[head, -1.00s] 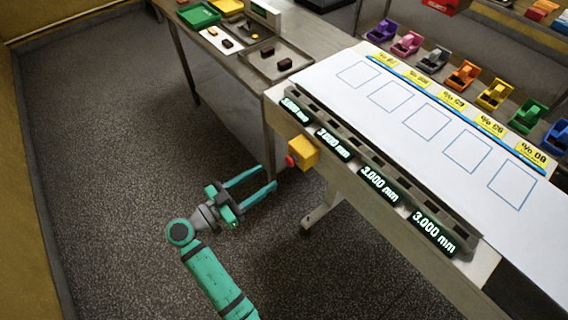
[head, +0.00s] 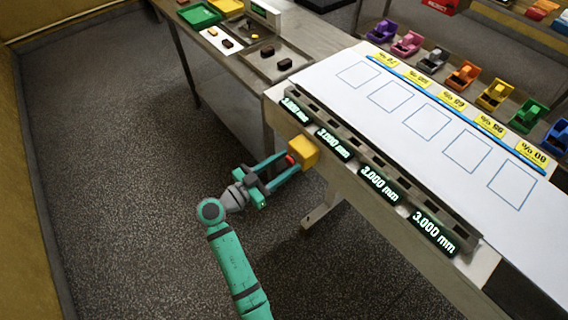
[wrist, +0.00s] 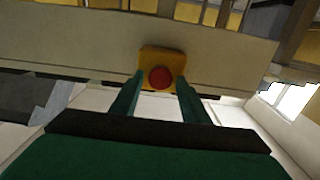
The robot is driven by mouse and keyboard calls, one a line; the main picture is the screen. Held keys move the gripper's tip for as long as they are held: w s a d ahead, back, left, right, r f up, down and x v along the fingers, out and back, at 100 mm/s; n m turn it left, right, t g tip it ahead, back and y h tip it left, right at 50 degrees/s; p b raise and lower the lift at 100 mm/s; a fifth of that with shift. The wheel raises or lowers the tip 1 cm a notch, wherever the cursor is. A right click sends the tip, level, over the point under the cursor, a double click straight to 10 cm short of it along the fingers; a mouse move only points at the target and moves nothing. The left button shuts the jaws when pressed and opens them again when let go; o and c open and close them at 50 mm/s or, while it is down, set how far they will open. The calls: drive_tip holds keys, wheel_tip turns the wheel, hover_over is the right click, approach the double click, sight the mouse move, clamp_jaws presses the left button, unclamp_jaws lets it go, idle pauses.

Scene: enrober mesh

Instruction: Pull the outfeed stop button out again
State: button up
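The outfeed stop button is a red round button (wrist: 160,77) on a yellow box (head: 303,151) fixed to the side of the long table. In the head view the red button (head: 290,159) shows between my fingers. My gripper (head: 287,161) is open, its two teal fingers reaching towards the box. In the wrist view the fingertips of my gripper (wrist: 159,84) stand to the left and right of the button, with a gap on each side. I cannot tell whether they touch the box, or whether the button is pressed in.
The white table top (head: 395,85) carries blue outlined rectangles. Several green-lit displays reading 3.000 mm (head: 380,184) line its near side. Coloured holders (head: 495,94) stand along the far side. A side table (head: 235,62) with trays is at upper left. The floor at left is clear.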

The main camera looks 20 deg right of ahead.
clamp_jaws()
drive_tip(key=shift+s+a, duration=0.25)
drive_tip(key=shift+a, duration=0.45)
drive_tip(key=shift+o, duration=1.5)
unclamp_jaws()
drive_tip(key=v, duration=1.1)
